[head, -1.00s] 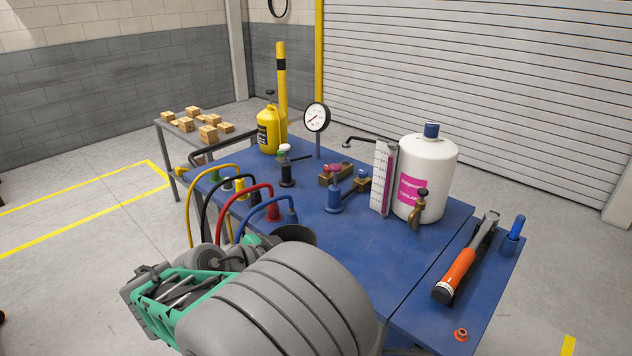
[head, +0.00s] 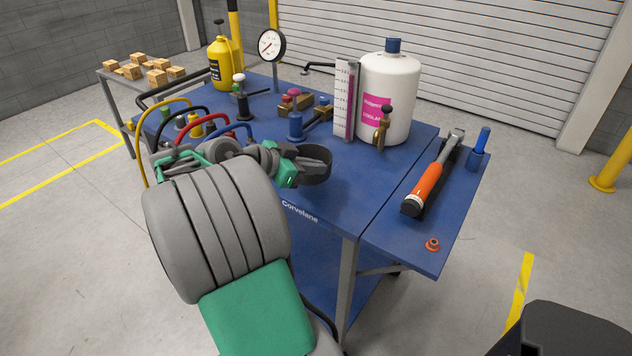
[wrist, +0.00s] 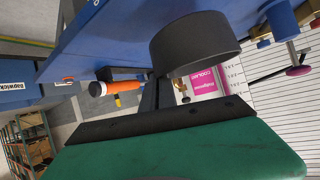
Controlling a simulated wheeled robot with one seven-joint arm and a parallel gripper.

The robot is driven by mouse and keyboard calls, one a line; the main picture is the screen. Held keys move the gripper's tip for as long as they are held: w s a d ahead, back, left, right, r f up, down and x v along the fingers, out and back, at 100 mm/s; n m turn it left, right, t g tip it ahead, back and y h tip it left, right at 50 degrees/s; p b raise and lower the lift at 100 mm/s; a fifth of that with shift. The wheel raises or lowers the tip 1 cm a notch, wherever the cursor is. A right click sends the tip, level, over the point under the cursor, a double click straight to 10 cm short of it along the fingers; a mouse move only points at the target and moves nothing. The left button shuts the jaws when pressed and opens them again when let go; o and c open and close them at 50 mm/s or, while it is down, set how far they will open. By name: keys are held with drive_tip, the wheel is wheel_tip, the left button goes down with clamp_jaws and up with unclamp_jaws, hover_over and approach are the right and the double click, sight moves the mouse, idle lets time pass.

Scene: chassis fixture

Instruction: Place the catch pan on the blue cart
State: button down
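The catch pan (head: 318,168) is a dark, shallow round pan, seen in the head view over the near edge of the blue cart (head: 300,212). My gripper (head: 297,164) meets the pan's left side and appears shut on its wall; the fingertips are partly hidden. In the wrist view the pan (wrist: 195,52) fills the upper middle, close to the blue cart top (wrist: 110,35). I cannot tell whether its base touches the cart.
An orange-handled tool (head: 428,185) lies on the right shelf. Bare blue surface shows right of the pan.

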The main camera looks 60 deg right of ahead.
sight(310, 178)
drive_tip(key=f, duration=0.2)
drive_tip(key=d+f, duration=0.1)
drive_tip(key=shift+w+d+f, duration=0.1)
drive_tip(key=shift+d+f, duration=0.1)
drive_tip(key=shift+f, duration=0.55)
drive_tip(key=shift+f, duration=0.1)
drive_tip(key=c, duration=1.7)
unclamp_jaws()
